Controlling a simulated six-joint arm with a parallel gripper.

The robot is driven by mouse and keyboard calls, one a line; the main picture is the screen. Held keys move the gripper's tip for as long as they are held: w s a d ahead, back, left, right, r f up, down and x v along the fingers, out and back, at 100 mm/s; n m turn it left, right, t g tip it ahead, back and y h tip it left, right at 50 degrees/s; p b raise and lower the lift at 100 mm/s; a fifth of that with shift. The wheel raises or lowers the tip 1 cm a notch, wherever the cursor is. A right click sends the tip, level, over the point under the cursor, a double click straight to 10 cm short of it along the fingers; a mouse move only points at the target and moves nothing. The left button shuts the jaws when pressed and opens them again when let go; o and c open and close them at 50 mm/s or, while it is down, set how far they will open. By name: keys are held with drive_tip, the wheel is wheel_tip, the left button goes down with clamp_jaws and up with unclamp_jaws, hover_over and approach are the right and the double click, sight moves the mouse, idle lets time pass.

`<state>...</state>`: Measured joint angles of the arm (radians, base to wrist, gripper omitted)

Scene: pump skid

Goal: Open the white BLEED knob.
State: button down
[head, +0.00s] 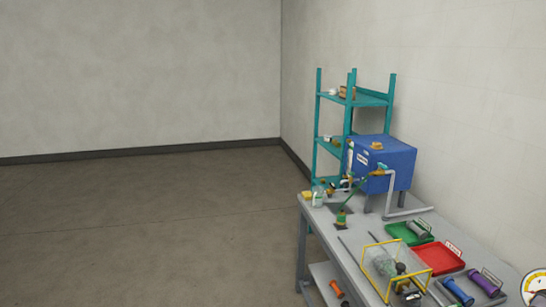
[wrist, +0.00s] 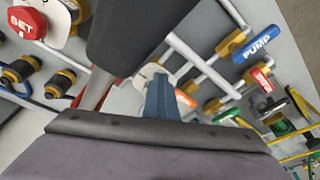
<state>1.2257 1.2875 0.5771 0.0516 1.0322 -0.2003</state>
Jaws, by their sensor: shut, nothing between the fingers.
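In the wrist view, a pale round disc (wrist: 152,74), possibly the white BLEED knob, shows just beyond the tip of my gripper (wrist: 160,84). No BLEED lettering can be read, so I cannot tell for sure. The blue-grey fingers are together, with nothing seen between them, and overlap the lower part of the disc in the picture. I cannot tell whether they touch it. A large dark cylinder (wrist: 138,32) and the dark bar of my gripper hide much around it. The head view does not clearly show my gripper or the knob.
In the wrist view, a red SET knob (wrist: 24,23) is upper left, and a blue PUMP handle (wrist: 257,43) and red tag (wrist: 262,79) are right. In the head view, the grey table holds a blue tank (head: 385,160), green tray (head: 398,232), red tray (head: 436,262) and yellow-framed box (head: 376,243).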

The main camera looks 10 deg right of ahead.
drive_tip(key=shift+s+d+r+b, duration=0.1)
drive_tip(key=shift+s+d+b, duration=0.2)
drive_tip(key=shift+s+d, duration=0.45)
idle(0.4)
drive_tip(key=shift+s+a, duration=0.35)
drive_tip(key=shift+s, duration=0.05)
idle(0.4)
drive_tip(key=p+v, duration=0.1)
drive_tip(key=v, duration=0.1)
drive_tip(key=p+v, duration=0.1)
drive_tip(key=d+p+v, duration=0.1)
drive_tip(key=v, duration=0.1)
drive_tip(key=shift+w+r+p, duration=0.3)
drive_tip(key=shift+r, duration=0.2)
wheel_tip(320, 180, down, 6)
drive_tip(key=w+b, duration=0.1)
drive_tip(key=b, duration=0.2)
drive_tip(key=shift+w+a, duration=0.4)
idle(0.6)
drive_tip(key=shift+d+b, duration=0.15)
drive_tip(key=shift+b, duration=0.2)
